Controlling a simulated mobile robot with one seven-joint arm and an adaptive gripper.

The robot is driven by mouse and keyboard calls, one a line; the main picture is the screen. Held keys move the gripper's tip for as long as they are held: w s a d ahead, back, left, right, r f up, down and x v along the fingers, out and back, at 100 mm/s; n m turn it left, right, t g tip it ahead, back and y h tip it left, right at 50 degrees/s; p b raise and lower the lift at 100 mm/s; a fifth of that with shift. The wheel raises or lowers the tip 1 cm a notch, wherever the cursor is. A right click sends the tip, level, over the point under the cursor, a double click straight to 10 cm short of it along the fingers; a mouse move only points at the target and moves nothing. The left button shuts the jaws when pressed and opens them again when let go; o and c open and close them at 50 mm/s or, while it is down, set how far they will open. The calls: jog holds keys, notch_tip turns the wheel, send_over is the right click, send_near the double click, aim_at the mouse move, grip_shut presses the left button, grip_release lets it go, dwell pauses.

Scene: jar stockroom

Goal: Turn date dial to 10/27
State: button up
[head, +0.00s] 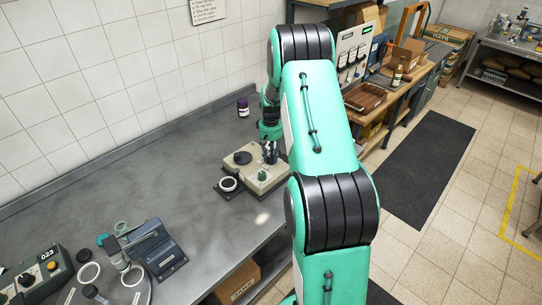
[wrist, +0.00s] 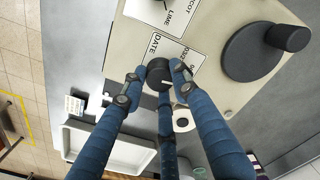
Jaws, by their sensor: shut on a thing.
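The date dial (wrist: 157,71) is a small black knob on a beige machine (wrist: 210,90), beside a white label (wrist: 176,52) headed DATE. A pale mark shows on the dial's edge, but the date values are too small to read. My gripper (wrist: 158,80) has blue, jointed fingers that close around the dial from both sides, with another finger below it in the picture. In the head view my gripper (head: 270,152) reaches down onto the beige machine (head: 266,184), and the dial is hidden behind the fingers.
A dark disc with a raised handle (wrist: 262,52) is on the machine, close to the dial. A dark jar (head: 243,107) stands behind on the grey counter (head: 170,180). A blue-grey device (head: 157,250) stands at front left; counter between is clear.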

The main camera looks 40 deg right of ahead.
aim_at(271, 157)
jog(key=m, duration=0.5)
jog(key=shift+w+d+r+m+p, duration=0.1)
jog(key=shift+m+p, duration=0.2)
jog(key=shift+p, duration=0.05)
dwell(0.3)
jog(key=o, duration=1.1)
jog(key=shift+o, duration=0.2)
notch_tip(271, 157, up, 12)
